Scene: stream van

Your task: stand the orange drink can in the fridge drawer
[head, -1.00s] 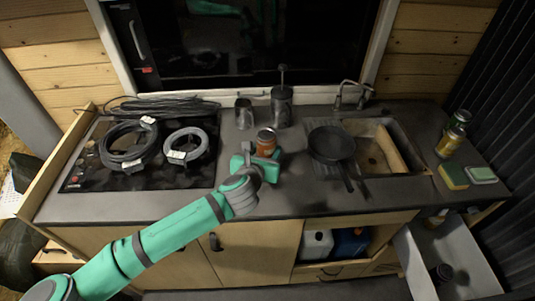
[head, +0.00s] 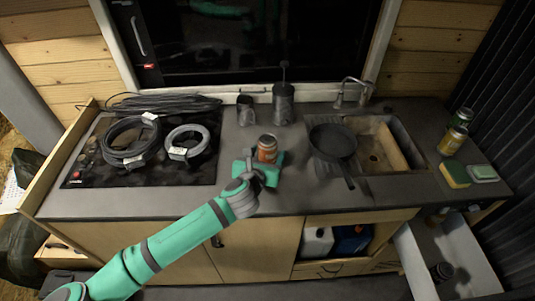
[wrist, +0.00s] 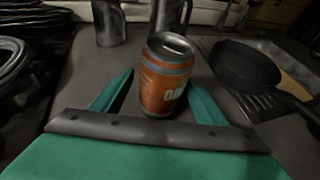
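The orange drink can (head: 267,149) stands upright on the dark worktop, left of the frying pan. It also shows in the wrist view (wrist: 165,80), with a grey top. My gripper (head: 262,166) is low at the can, with its teal fingers spread on either side. In the wrist view my gripper (wrist: 163,98) shows a gap between each finger and the can, so it is open. The fridge drawer (head: 415,264) is pulled out at the lower right, below the worktop. A dark can (head: 442,272) stands inside it.
A frying pan (head: 332,142) lies by the sink, its handle toward the front. A metal mug (head: 246,110) and a metal pot (head: 283,104) stand behind the can. Cable coils lie on the hob at left. Green and yellow cans and sponges (head: 455,174) are at the right end.

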